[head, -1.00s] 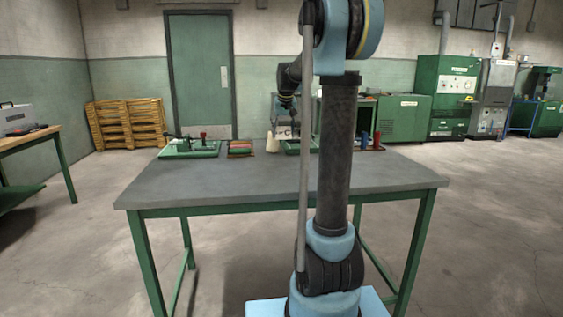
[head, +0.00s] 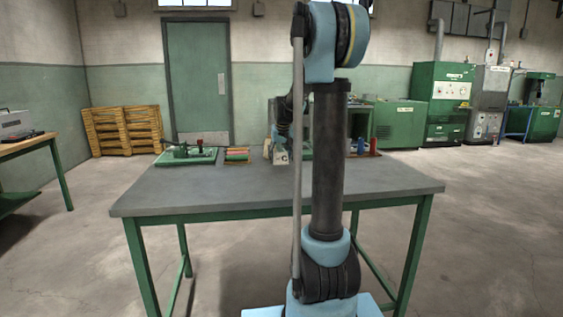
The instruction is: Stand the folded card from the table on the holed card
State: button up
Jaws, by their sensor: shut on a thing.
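My gripper (head: 280,141) is beyond my arm's column, low over the back part of the grey table (head: 185,187). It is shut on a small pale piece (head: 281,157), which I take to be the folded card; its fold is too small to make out. The piece is at or just above the tabletop; I cannot tell whether it touches. I cannot make out the holed card; my arm hides part of the table's back edge.
A green-based device (head: 187,155) and a tray of coloured pieces (head: 237,155) stand at the back left. A cream object (head: 267,149) is just left of my gripper. Blue and red cylinders (head: 367,146) stand at the back right. The front of the table is clear.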

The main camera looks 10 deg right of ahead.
jog(key=shift+f, duration=0.7)
jog(key=o, duration=0.7)
